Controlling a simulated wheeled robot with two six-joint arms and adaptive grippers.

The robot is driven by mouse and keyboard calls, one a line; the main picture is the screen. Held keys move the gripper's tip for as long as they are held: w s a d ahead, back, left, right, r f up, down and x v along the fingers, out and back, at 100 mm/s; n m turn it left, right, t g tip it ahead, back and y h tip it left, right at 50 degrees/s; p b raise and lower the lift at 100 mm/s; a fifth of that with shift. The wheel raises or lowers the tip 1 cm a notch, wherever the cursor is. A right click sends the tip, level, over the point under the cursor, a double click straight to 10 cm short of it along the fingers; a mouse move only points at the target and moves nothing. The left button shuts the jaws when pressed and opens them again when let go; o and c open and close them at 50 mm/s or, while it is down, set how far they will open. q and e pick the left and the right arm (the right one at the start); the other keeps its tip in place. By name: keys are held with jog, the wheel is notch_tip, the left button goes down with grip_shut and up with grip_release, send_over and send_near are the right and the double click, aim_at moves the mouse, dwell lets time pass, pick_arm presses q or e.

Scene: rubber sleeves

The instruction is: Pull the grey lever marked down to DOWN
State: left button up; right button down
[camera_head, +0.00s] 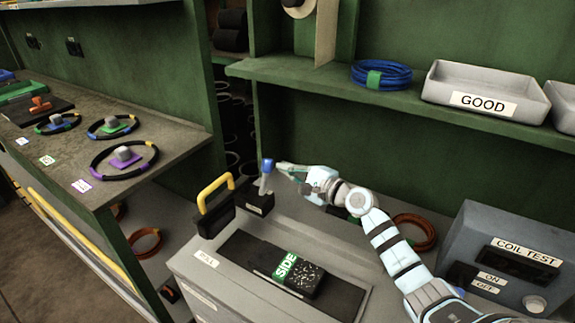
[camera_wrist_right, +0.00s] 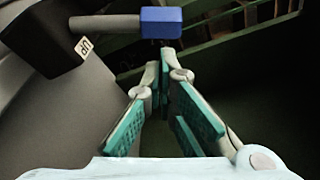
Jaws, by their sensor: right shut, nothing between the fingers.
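The grey lever (camera_head: 264,184) stands nearly upright on a small black block (camera_head: 258,204), with a blue knob (camera_head: 267,165) on its end. In the right wrist view the grey rod (camera_wrist_right: 105,23) runs from the black block (camera_wrist_right: 42,38), which bears an UP label (camera_wrist_right: 82,46), to the blue knob (camera_wrist_right: 161,22). A DOWN marking is not visible. My right gripper (camera_head: 281,168) is shut and empty, just right of the blue knob. In the wrist view its fingertips (camera_wrist_right: 167,60) end just below the knob; I cannot tell if they touch. My left gripper is not in view.
A yellow handle (camera_head: 215,191) stands left of the lever. A grey bench unit (camera_head: 205,265) holds a black SIDE block (camera_head: 307,279). A COIL TEST box (camera_head: 468,235) is at right. A green shelf (camera_head: 320,88) overhangs behind; a side bench (camera_head: 185,135) is at left.

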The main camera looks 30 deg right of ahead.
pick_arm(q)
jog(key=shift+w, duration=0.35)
pick_arm(e)
jog(key=shift+w+a+n, duration=0.2)
jog(key=shift+a+n, duration=0.05)
jog(key=shift+n, duration=0.15)
